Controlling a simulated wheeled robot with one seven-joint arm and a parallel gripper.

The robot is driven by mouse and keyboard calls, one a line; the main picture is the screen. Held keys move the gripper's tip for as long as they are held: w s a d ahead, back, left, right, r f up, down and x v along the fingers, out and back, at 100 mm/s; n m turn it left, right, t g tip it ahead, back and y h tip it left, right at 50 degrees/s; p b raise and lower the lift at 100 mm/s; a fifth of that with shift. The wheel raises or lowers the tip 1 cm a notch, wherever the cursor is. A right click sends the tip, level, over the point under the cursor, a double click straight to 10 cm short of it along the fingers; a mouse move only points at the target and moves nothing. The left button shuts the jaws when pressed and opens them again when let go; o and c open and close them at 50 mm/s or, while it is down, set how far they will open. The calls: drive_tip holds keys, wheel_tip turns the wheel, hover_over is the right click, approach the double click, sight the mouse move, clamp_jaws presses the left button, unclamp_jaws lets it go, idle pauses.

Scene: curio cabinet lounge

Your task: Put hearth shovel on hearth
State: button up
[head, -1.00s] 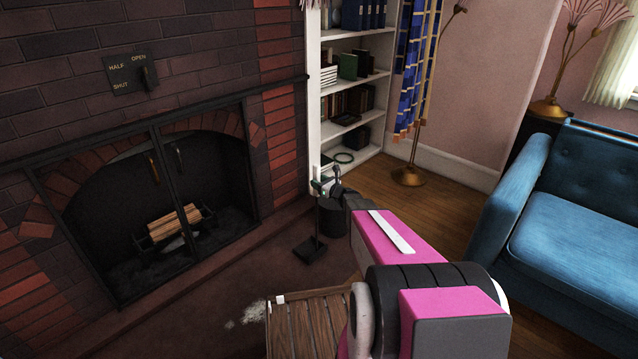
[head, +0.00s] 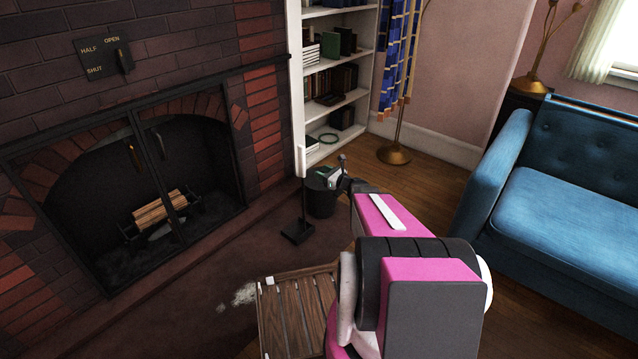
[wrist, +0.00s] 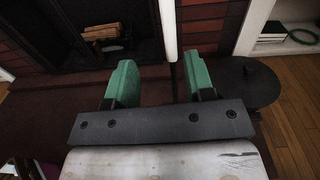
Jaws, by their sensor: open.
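An upright tool that looks like the hearth shovel (head: 303,165) has a pale handle, a thin dark shaft and a flat black foot on the hearth (head: 190,268), a dark slab before the fireplace. My gripper (head: 334,178) is at the black bucket's upper edge in the head view, just right of the pale handle. In the wrist view, its green fingers (wrist: 160,80) are spread apart. The pale handle (wrist: 168,30) appears between and beyond them, with no visible contact. The shaft's lower part is hidden there by my gripper.
A black bucket (head: 318,200) stands right of the tool. A slatted wooden piece (head: 288,318) is at the front, beside pale debris (head: 243,294). A white bookshelf (head: 298,90), brass floor lamp (head: 394,154) and blue sofa (head: 560,210) stand to the right. Bare hearth lies left of the tool.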

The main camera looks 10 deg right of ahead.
drive_tip(key=s+a+r+n+g+h, duration=0.1)
drive_tip(key=s+a+n+g+h, duration=0.1)
drive_tip(key=s+a+n+g, duration=1.1)
drive_tip(key=s+d+r+n+h, duration=0.2)
drive_tip(key=s+n+h, duration=0.2)
drive_tip(key=s+n, duration=0.2)
drive_tip(key=s+d+r+n+g+h, duration=0.1)
drive_tip(key=s+d+n+h, duration=0.2)
drive_tip(key=n, duration=0.6)
drive_tip(key=shift+s+r+h, duration=0.4)
drive_tip(key=shift+s+h, duration=0.6)
drive_tip(key=shift+s, duration=0.7)
